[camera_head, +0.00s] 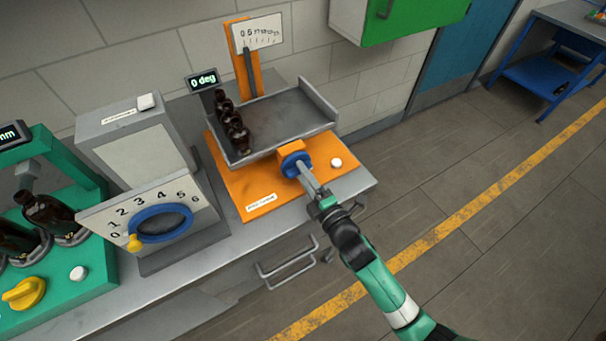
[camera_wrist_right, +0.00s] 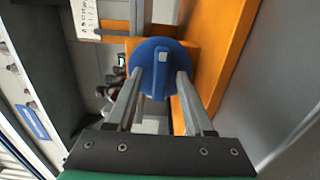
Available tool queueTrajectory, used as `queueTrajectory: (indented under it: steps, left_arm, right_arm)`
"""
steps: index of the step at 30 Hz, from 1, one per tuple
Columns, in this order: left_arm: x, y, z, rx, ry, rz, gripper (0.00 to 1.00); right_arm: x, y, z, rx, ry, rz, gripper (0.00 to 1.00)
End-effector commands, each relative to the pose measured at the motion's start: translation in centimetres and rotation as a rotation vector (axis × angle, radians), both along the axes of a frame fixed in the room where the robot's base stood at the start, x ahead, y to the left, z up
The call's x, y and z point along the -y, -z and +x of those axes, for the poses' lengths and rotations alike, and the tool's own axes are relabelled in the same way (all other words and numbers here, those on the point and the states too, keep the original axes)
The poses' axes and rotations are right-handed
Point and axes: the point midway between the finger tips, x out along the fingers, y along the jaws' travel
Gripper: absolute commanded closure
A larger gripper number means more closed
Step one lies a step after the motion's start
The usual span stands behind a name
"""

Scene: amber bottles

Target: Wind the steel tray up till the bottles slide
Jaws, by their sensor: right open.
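The steel tray (camera_head: 278,118) sits on an orange stand, and it looks level. Several amber bottles (camera_head: 232,125) stand in a row at its left end. A small display (camera_head: 203,79) beside it reads 0 deg. A blue knob (camera_head: 294,163) is on the front of the orange stand. My right gripper (camera_head: 304,172) is at the knob. In the right wrist view the open fingers stand on both sides of the blue knob (camera_wrist_right: 161,72); I cannot tell whether they touch it. My left gripper is not in view.
A grey box with a numbered dial and blue ring (camera_head: 164,223) stands left of the orange stand. A green machine (camera_head: 75,240) holding amber bottles is at the far left. A white button (camera_head: 336,162) lies right of the knob. A green cabinet (camera_head: 412,18) hangs behind.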

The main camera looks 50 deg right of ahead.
Motion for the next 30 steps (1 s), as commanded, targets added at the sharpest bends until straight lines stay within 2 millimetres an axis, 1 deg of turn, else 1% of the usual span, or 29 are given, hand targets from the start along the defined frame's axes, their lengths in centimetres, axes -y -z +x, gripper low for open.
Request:
queueTrajectory:
  steps: [3,8,9,11,12,17,18,30]
  left_arm:
    - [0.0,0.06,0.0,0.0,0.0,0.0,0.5]
    - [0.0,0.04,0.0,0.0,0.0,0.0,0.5]
    - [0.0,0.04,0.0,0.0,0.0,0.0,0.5]
    - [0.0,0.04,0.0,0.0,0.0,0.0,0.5]
    - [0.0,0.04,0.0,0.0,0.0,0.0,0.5]
    - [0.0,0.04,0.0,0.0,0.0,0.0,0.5]
    - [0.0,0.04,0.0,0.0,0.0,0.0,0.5]
    - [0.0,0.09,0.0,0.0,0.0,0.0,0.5]
  right_arm:
    - [0.12,0.02,0.4,-0.001,0.0,0.001,0.47]
    - [0.11,0.0,0.39,-0.001,0.0,0.001,0.47]
    - [0.1,0.0,0.38,-0.001,0.0,0.001,0.51]
    - [0.1,0.0,0.37,-0.001,0.0,0.001,0.62]
    - [0.09,0.0,0.37,-0.001,0.0,0.001,0.69]
    - [0.09,0.0,0.36,-0.001,0.0,0.0,0.98]
    - [0.09,0.0,0.35,-0.001,0.0,0.0,1.0]
    - [0.07,0.01,0.34,0.004,0.0,0.017,1.0]
